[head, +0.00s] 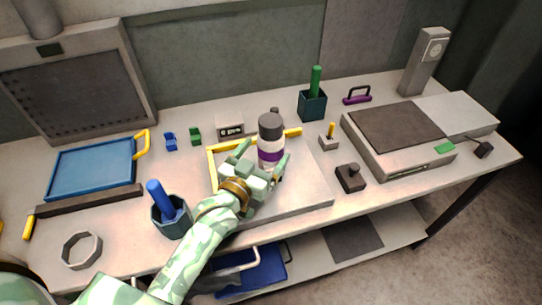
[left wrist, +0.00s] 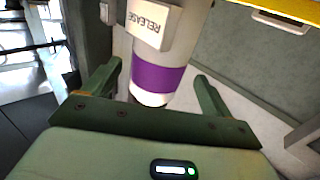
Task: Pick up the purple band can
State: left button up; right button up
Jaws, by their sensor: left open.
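The purple band can (head: 271,142) stands upright on a pale board (head: 305,190) inside a yellow corner frame. It is white with a dark grey cap and a purple band low on its side. My left gripper (head: 262,163) is open at the can's near side, with its fingers to either side of the can's lower part. In the left wrist view the can (left wrist: 160,78) shows between the spread fingers (left wrist: 155,85), with gaps visible on both sides. A white label reading RELEASE overlaps its upper part in that view. My right gripper is not in view.
A dark cup with a blue-handled tool (head: 170,218) stands left of my arm. A small grey box (head: 230,125) is behind the can. A green-handled tool in a dark cup (head: 312,104) and a dark knobbed block (head: 350,178) stand to the right. A blue tray (head: 92,168) lies left.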

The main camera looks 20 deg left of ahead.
pick_arm(q)
jog(key=w, duration=0.2)
jog(key=w+d+b, duration=0.1)
jog(key=w, duration=0.2)
jog(key=shift+d+r, duration=0.1)
jog(key=shift+d, duration=0.05)
jog(key=c, duration=1.4)
jog(key=shift+r, duration=0.2)
